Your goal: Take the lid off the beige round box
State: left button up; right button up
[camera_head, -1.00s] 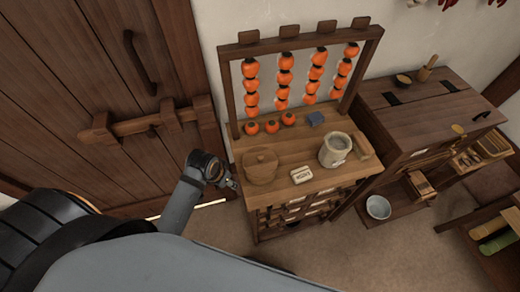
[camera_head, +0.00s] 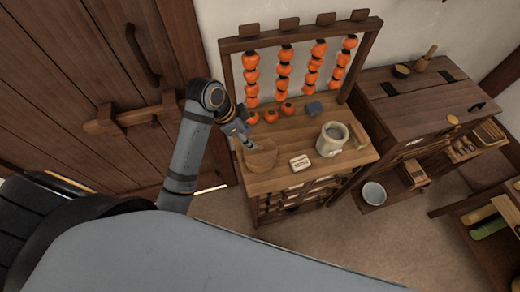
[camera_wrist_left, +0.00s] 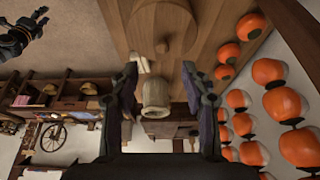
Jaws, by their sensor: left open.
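The beige round box (camera_head: 262,158) stands at the left front of the wooden stand's top. Its lid (camera_wrist_left: 162,22) shows at the top of the left wrist view, with a small knob (camera_wrist_left: 161,47); it appears to be on the box. My left gripper (camera_head: 241,138) is above the box's back left side and partly hides the lid in the head view. In the left wrist view its two fingers (camera_wrist_left: 161,76) are apart with nothing held between them. A dark gripper, apparently my right one (camera_wrist_left: 22,36), shows at the upper left; its jaw state is unclear.
A pale label block (camera_head: 300,162) and a grey-beige jar (camera_head: 332,139) stand right of the box. Loose persimmons (camera_head: 271,116), a blue block (camera_head: 314,108) and hanging persimmon strings (camera_head: 284,70) are behind. A wooden door (camera_head: 90,70) is at the left.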

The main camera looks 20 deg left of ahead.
aim_at(260, 146)
pick_arm(q)
jog(key=x, duration=0.3)
jog(key=shift+w+r, duration=0.1)
jog(key=p+x, duration=0.3)
jog(key=x, duration=0.1)
jog(key=shift+w+d+f, duration=0.1)
jog(key=shift+w+f, duration=0.1)
jog(key=shift+f, duration=0.15)
jog(key=shift+w+d+f, duration=0.1)
jog(key=shift+f, duration=0.15)
grip_shut()
